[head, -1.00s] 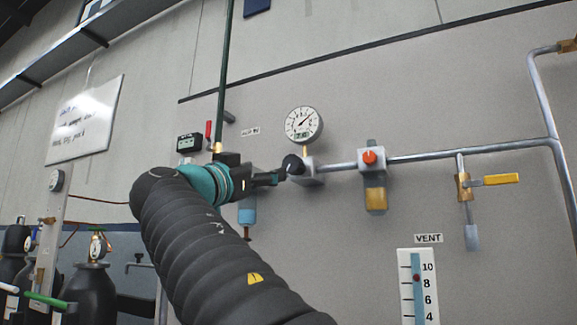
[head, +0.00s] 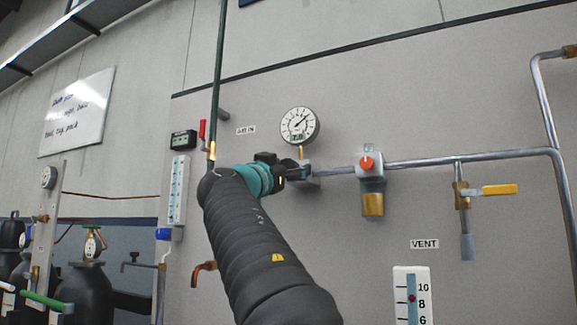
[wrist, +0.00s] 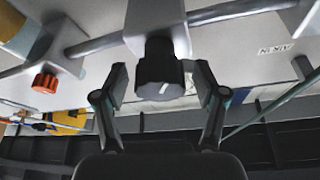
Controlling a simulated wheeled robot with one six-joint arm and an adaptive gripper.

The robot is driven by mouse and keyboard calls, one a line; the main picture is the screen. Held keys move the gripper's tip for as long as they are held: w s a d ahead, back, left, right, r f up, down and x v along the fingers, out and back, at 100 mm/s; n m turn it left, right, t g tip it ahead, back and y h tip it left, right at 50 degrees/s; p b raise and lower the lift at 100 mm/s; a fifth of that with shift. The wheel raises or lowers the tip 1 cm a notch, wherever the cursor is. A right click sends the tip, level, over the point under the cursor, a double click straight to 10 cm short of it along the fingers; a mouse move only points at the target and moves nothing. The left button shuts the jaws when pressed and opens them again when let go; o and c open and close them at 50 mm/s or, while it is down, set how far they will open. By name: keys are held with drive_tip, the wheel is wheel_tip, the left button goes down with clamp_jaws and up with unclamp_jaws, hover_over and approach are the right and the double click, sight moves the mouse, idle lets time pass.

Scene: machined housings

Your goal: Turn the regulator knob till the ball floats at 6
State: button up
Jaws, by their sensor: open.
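The black regulator knob (wrist: 160,82), with a white mark on its face, sits between the spread fingers of my gripper (wrist: 163,90) in the wrist view. The fingers stand either side, with gaps to the knob. In the head view my gripper (head: 287,172) is at the regulator body (head: 308,183) under the round gauge (head: 299,126) and covers much of the knob. At the lower right, a flow tube (head: 398,315) with a numbered scale holds a red ball (head: 412,298) a little above the 8 mark. Its lower part is out of frame.
Right of the regulator, a pipe leads to a unit with an orange knob (head: 367,163) and a yellow-handled valve (head: 499,190). A second scaled tube (head: 178,190) with a blue valve is left of my arm. The orange knob (wrist: 45,83) also shows in the wrist view.

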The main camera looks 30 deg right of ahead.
drive_tip(key=c, duration=1.1)
drive_tip(key=shift+c, duration=0.2)
drive_tip(key=shift+n, duration=0.6)
drive_tip(key=n+t+y+b, duration=0.1)
drive_tip(key=n+t, duration=0.1)
drive_tip(key=n, duration=0.1)
drive_tip(key=n+t+y, duration=0.1)
drive_tip(key=n, duration=0.1)
drive_tip(key=n+t+y, duration=0.1)
drive_tip(key=n, duration=0.2)
drive_tip(key=shift+r, duration=0.1)
drive_tip(key=n+y+p, duration=0.1)
drive_tip(key=n, duration=0.2)
drive_tip(key=n+t+y+p, duration=0.1)
drive_tip(key=n+p, duration=0.1)
drive_tip(key=n, duration=0.1)
drive_tip(key=shift+r+y, duration=0.1)
drive_tip(key=shift+y, duration=0.3)
drive_tip(key=shift+n+y+p, duration=0.8)
drive_tip(key=shift+n, duration=0.8)
drive_tip(key=shift+a+f+n, duration=0.1)
drive_tip(key=shift+f+n, duration=0.1)
drive_tip(key=shift+n, duration=0.1)
